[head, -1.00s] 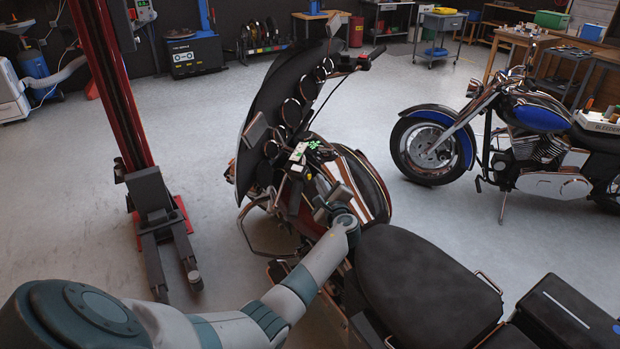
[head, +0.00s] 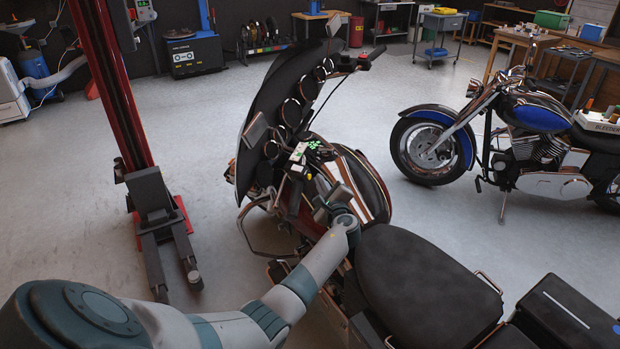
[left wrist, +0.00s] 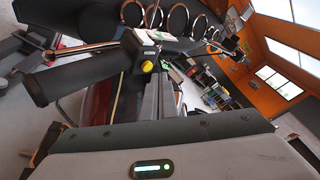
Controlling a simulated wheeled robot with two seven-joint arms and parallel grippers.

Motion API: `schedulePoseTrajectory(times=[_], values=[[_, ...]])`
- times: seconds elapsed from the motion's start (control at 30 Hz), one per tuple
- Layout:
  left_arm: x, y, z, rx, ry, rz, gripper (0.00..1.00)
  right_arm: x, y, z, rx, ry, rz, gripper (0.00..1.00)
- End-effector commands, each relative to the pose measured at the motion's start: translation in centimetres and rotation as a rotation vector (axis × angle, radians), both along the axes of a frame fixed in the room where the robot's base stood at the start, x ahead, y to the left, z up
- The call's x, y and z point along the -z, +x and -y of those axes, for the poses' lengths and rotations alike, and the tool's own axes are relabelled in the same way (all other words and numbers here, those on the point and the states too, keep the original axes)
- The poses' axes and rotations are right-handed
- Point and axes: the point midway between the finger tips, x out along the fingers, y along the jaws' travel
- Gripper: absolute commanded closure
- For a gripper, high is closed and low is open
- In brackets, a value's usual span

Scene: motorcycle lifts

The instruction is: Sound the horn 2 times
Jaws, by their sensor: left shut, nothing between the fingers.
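The motorcycle (head: 350,180) with the dark fairing stands ahead of my left arm, its left handlebar near my left gripper (head: 318,188). In the left wrist view, a black grip (left wrist: 75,77) leads to a switch housing with a round yellow button (left wrist: 147,66), which looks like the horn button. My left gripper is shut and empty, its dark fingers (left wrist: 157,90) pointing at the housing just below the button. I cannot tell whether the fingertips touch the button. My right gripper is not in view.
A red lift post (head: 115,90) with dark feet stands at the left. A blue motorcycle (head: 530,140) stands at the right. The near motorcycle's seat (head: 425,280) lies right of my forearm. The floor between the motorcycles and the back benches is clear.

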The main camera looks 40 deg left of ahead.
Motion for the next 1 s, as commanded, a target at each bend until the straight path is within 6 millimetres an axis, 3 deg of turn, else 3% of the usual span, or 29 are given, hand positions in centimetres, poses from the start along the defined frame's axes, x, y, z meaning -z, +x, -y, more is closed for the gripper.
schedulePoseTrajectory(times=[1.0], values=[[0.06, -0.13, -0.76, -0.001, 0.001, 0.0, 1.0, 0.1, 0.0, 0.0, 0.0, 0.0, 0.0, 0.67]])
